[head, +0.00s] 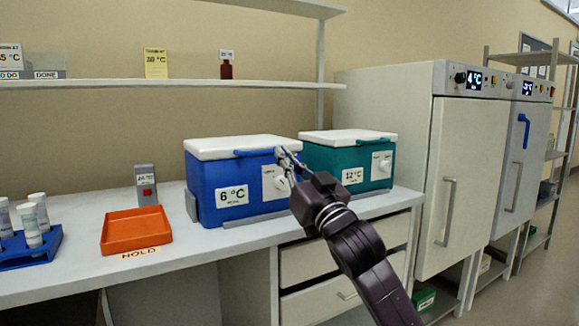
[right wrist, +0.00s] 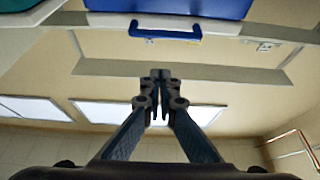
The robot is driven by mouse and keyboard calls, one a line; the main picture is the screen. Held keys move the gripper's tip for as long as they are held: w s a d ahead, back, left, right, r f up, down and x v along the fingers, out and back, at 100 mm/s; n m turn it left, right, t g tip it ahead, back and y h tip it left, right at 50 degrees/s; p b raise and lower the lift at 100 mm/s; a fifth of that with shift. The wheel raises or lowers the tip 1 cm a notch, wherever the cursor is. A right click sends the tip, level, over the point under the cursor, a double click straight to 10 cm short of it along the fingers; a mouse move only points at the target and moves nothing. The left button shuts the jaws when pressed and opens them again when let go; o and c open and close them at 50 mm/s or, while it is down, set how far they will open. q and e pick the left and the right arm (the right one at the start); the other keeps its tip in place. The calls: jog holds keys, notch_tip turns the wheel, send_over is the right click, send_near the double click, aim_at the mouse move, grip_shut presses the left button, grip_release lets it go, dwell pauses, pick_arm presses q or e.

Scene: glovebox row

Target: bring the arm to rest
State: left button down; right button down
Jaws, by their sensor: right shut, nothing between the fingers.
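My right arm (head: 364,262) reaches up from the bottom right of the head view. Its gripper (head: 281,154) is in front of the right part of the blue cooler (head: 229,177), near the lid handle and the knob panel. I cannot tell from the head view whether it touches the cooler. In the right wrist view the gripper (right wrist: 160,76) has its fingertips together with nothing between them. That view also shows the blue lid handle (right wrist: 165,33). My left gripper is not in view.
A teal cooler (head: 344,164) stands right of the blue one. An orange tray (head: 135,230) lies on the bench by a HOLD label, with a small grey device (head: 146,185) behind it. A blue rack (head: 30,250) holds several vials. White cabinets (head: 460,180) stand at the right.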

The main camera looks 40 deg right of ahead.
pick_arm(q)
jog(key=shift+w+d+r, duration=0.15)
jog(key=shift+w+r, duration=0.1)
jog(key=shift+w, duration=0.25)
pick_arm(e)
jog(key=shift+v, duration=1.3)
jog(key=shift+w+f, duration=0.1)
